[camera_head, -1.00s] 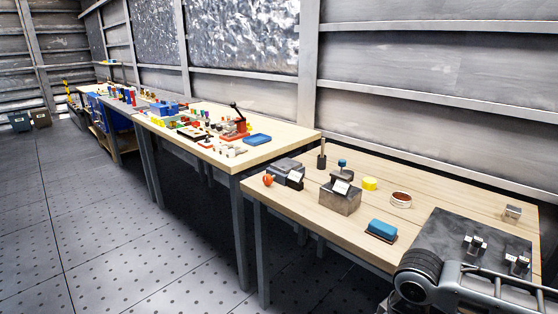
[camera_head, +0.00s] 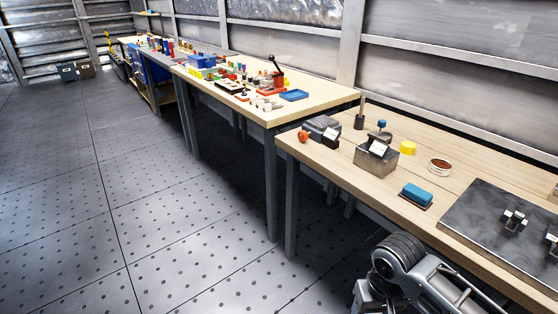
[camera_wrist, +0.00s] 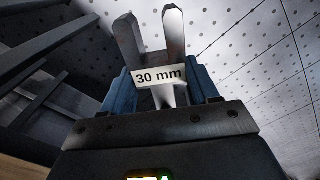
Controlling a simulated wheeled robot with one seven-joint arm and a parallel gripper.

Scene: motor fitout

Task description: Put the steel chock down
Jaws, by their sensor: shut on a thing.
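My gripper (camera_wrist: 160,98) shows in the wrist view, its blue-padded fingers shut on the steel chock (camera_wrist: 173,40). The chock has two upright grey prongs with a gap between them and a white label reading "30 mm". Its lower part is hidden between the fingers. Behind it is the perforated floor, so it is held clear of any surface there. In the head view my arm is at the bottom right, in front of the near bench; the gripper and chock are out of that view.
A dark plate (camera_head: 480,225) on the near bench (camera_head: 440,212) bears small labelled metal pieces (camera_head: 514,219). A blue brush-like block (camera_head: 416,194), labelled grey block (camera_head: 377,160), reddish-brown-filled dish (camera_head: 439,166) and yellow cylinder (camera_head: 408,148) stand nearby. Open floor lies left.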

